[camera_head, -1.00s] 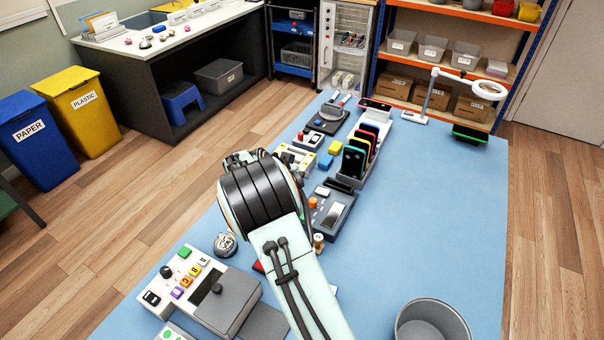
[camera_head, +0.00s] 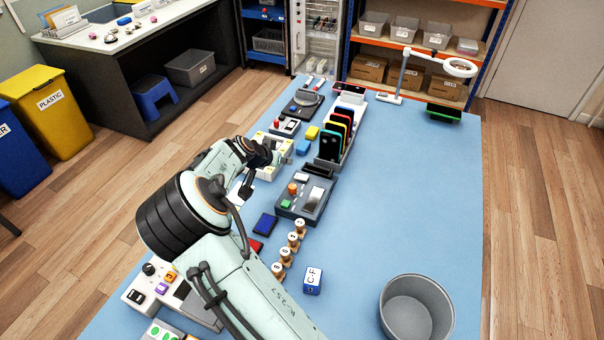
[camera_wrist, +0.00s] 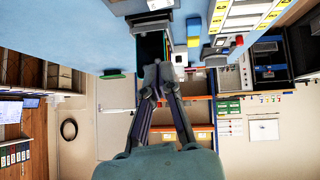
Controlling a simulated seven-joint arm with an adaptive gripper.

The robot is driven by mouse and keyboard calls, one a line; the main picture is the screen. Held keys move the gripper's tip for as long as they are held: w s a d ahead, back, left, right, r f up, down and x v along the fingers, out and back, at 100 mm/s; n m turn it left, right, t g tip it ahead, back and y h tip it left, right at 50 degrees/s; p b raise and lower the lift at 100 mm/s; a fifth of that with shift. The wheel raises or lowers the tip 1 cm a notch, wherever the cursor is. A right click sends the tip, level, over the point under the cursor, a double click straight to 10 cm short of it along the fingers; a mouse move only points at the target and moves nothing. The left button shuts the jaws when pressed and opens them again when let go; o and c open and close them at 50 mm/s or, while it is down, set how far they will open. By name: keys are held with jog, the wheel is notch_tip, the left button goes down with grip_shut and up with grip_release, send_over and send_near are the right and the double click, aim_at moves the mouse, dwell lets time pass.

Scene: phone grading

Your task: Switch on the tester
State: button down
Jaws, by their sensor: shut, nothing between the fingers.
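A pale control box (camera_head: 133,283) with a black rocker switch (camera_head: 135,296), a dark knob and coloured buttons is at the lower left, partly covered by my arm. A grey device (camera_head: 318,212) with an orange knob and a green button is near the middle. I cannot tell for sure which is the tester. My gripper (camera_head: 278,158) is beside a cream unit with yellow parts (camera_head: 266,143), which also shows in the wrist view (camera_wrist: 245,18). In the wrist view my gripper (camera_wrist: 150,84) is shut and empty, its fingertips apart from the cream unit.
A rack of phones (camera_head: 334,138), a yellow block (camera_head: 312,132) and a blue block (camera_head: 303,147) are beyond my gripper. Several numbered wooden pegs (camera_head: 288,252), a C-F block (camera_head: 313,281) and a grey bin (camera_head: 416,308) are nearer. The blue table (camera_head: 410,195) is clear at the right.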

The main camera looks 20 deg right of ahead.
send_over(306, 176)
jog(key=a, duration=0.2)
jog(key=f, duration=0.7)
jog(key=shift+s, duration=0.35)
notch_tip(306, 176, down, 2)
jog(key=shift+d+f, duration=0.15)
jog(key=shift+f, duration=0.05)
jog(key=shift+s+d+f, duration=0.1)
jog(key=shift+f, duration=0.65)
jog(key=shift+s+d+f, duration=0.1)
jog(key=shift+s+f, duration=0.05)
jog(key=shift+f, duration=0.25)
